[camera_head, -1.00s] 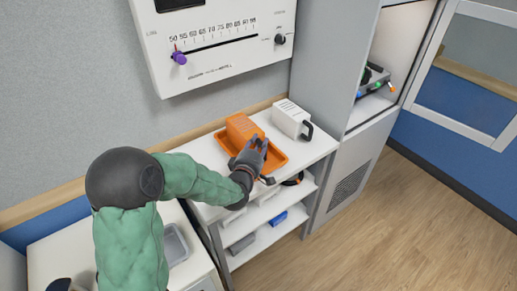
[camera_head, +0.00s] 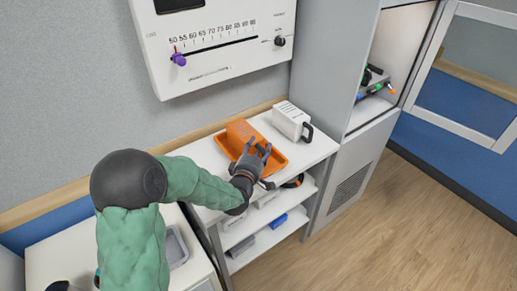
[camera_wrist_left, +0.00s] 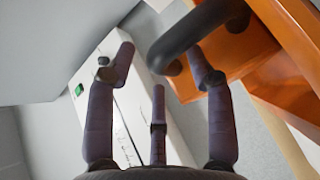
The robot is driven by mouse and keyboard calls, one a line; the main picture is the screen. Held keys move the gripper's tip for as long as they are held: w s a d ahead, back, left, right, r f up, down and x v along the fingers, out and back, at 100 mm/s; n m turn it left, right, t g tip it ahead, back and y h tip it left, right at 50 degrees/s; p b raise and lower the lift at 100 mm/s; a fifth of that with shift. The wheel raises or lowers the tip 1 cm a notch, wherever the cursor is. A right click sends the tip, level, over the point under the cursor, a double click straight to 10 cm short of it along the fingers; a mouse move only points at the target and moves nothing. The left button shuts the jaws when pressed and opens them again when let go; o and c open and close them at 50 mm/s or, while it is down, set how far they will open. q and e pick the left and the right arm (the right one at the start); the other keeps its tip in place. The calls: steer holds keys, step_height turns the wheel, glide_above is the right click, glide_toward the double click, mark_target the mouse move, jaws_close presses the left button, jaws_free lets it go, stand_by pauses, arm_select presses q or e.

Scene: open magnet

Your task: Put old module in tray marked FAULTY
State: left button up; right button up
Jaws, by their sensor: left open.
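An orange module (camera_head: 240,131) sits in an orange tray (camera_head: 279,158) on top of the white shelf unit; no marking on the tray is readable. My left gripper (camera_head: 257,149) is open, over the tray at the module's front side. In the left wrist view its fingers (camera_wrist_left: 163,66) are spread and empty. A dark curved handle (camera_wrist_left: 178,43) on the orange module (camera_wrist_left: 238,52) is just beyond the right fingertip; contact cannot be told. A white module (camera_head: 291,119) with a dark handle stands right of the tray. My right gripper is not in view.
A grey cabinet (camera_head: 352,180) with an open compartment stands right of the shelf. Lower shelves (camera_head: 262,232) hold small items, including a blue one (camera_head: 279,221). A grey tray (camera_head: 177,246) lies on the lower left counter. A wall panel (camera_head: 215,45) hangs behind.

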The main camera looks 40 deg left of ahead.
arm_select(q)
steer(key=p+v, duration=0.2)
steer(key=v, duration=1)
